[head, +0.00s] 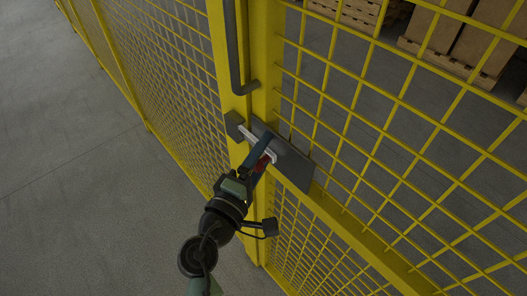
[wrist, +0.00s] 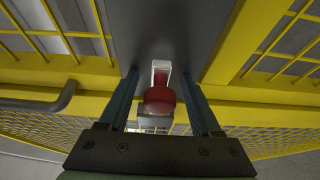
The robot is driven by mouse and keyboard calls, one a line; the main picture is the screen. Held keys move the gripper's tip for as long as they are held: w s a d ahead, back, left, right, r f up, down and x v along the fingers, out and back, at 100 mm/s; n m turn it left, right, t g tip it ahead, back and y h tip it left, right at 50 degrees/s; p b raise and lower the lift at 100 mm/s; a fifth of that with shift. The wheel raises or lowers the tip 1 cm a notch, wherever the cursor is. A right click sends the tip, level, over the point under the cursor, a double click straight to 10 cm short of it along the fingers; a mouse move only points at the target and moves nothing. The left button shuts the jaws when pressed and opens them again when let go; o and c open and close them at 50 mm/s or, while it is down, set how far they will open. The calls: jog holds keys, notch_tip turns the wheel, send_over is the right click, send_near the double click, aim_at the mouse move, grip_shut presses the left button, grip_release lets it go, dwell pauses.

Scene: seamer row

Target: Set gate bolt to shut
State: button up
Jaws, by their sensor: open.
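The gate bolt shows in the head view as a pale bar (head: 253,140) on a dark plate (head: 294,168) fixed to the yellow gate. The bar reaches left toward a small dark block (head: 235,126) on the post; I cannot tell whether it enters it. The bolt's red knob (head: 263,162) is partly hidden by my gripper (head: 264,152). In the wrist view the red knob (wrist: 160,98), with a pale stem behind it, stands between the fingers of my gripper (wrist: 160,82). The fingers are open, with a gap on each side of the knob.
A dark bent handle (head: 236,50) is on the yellow frame above the bolt; it also shows at left in the wrist view (wrist: 45,102). Yellow mesh fence (head: 370,120) spreads on both sides. Boxes on pallets (head: 465,40) stand beyond it. The grey floor (head: 80,180) at left is clear.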

jog(key=b+v, duration=0.2)
jog(key=v, duration=1.1)
jog(key=shift+b, duration=0.3)
